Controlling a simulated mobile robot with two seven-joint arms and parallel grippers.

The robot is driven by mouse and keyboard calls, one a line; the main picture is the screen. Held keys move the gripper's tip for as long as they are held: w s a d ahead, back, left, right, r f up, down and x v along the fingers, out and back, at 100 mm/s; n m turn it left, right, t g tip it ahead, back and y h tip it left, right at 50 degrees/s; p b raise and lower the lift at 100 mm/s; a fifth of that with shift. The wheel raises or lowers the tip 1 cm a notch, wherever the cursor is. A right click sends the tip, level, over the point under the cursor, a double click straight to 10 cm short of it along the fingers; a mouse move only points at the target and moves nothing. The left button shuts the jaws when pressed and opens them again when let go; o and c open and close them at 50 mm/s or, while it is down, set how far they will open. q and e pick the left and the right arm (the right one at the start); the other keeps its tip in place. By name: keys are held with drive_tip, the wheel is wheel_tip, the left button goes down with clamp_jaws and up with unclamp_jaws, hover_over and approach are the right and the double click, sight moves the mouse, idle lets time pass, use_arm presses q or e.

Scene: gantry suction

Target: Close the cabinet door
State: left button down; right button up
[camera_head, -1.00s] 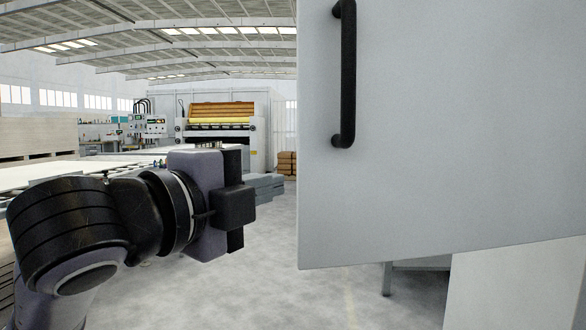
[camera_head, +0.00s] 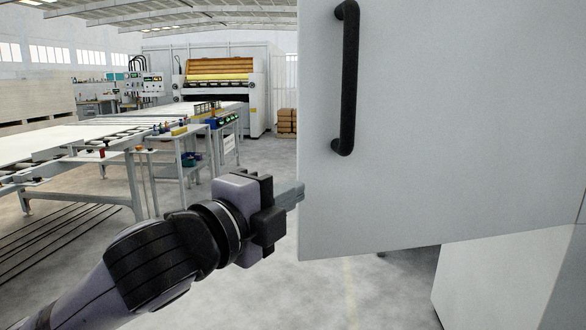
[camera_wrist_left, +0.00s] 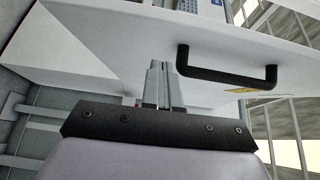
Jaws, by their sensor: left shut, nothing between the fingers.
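The cabinet door (camera_head: 445,130) is a large light-grey panel filling the right of the head view. It stands open, swung out from the pale cabinet body (camera_head: 505,285) behind and below it. A black bar handle (camera_head: 348,80) is upright near the door's left edge. My left gripper (camera_head: 298,194) is shut and empty, its fingertips at the lower left edge of the door, below the handle; I cannot tell whether they touch. In the left wrist view the shut fingers (camera_wrist_left: 160,85) point at the door panel (camera_wrist_left: 110,50), beside the handle (camera_wrist_left: 225,75). My right gripper is not in view.
White work tables (camera_head: 60,145) with rails and small parts stand at the left. A large machine with an orange roller (camera_head: 220,80) and brown boxes (camera_head: 287,122) are farther back. The grey floor (camera_head: 340,295) below the door is clear.

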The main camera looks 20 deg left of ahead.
sight(307, 172)
use_arm(q)
drive_tip(key=shift+w+a, duration=0.25)
drive_tip(key=shift+w, duration=0.75)
drive_tip(key=shift+w+a, duration=0.25)
drive_tip(key=shift+w, duration=0.75)
drive_tip(key=shift+w+a, duration=0.25)
drive_tip(key=shift+w, duration=0.75)
drive_tip(key=shift+w, duration=0.15)
